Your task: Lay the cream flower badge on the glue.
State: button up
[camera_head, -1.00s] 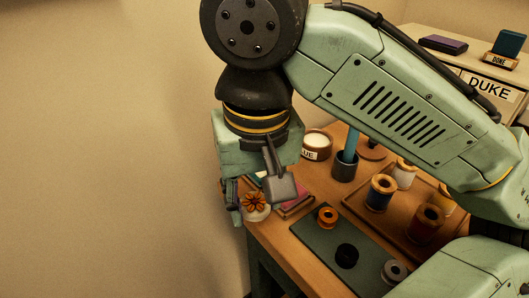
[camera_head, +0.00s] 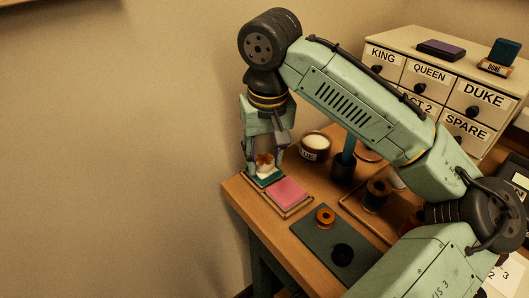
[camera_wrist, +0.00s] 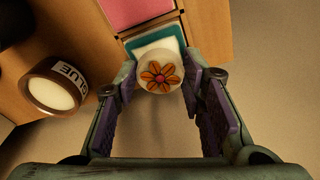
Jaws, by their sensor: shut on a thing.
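The cream flower badge (camera_wrist: 160,73), a round cream disc with an orange flower and pink centre, is between the fingertips of my gripper (camera_wrist: 160,82). It also shows in the head view (camera_head: 264,160), partly behind the fingers. My gripper (camera_head: 263,168) points down and is shut on the badge. Just beyond the badge in the wrist view is a teal patch (camera_wrist: 179,41) with a pale, glue-like area (camera_wrist: 152,45) on it, partly hidden by the badge. Whether the badge touches it I cannot tell. The glue pot (camera_head: 315,146) with whitish contents stands to the right.
A pink patch (camera_head: 288,192) lies beside the teal one near the table's left edge. A dark green mat (camera_head: 315,243) holds spools. A dark cup (camera_head: 343,167) stands behind, and a labelled drawer cabinet (camera_head: 440,72) is at the back right.

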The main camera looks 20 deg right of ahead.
aim_at(266, 166)
jog(key=shift+f, duration=0.25)
jog(key=shift+f, duration=0.2)
jog(key=o, duration=0.9)
jog(key=shift+r, duration=0.15)
jog(key=r, duration=0.4)
jog(key=s+r, duration=0.1)
jog(key=r, duration=0.7)
jog(key=shift+s, duration=0.25)
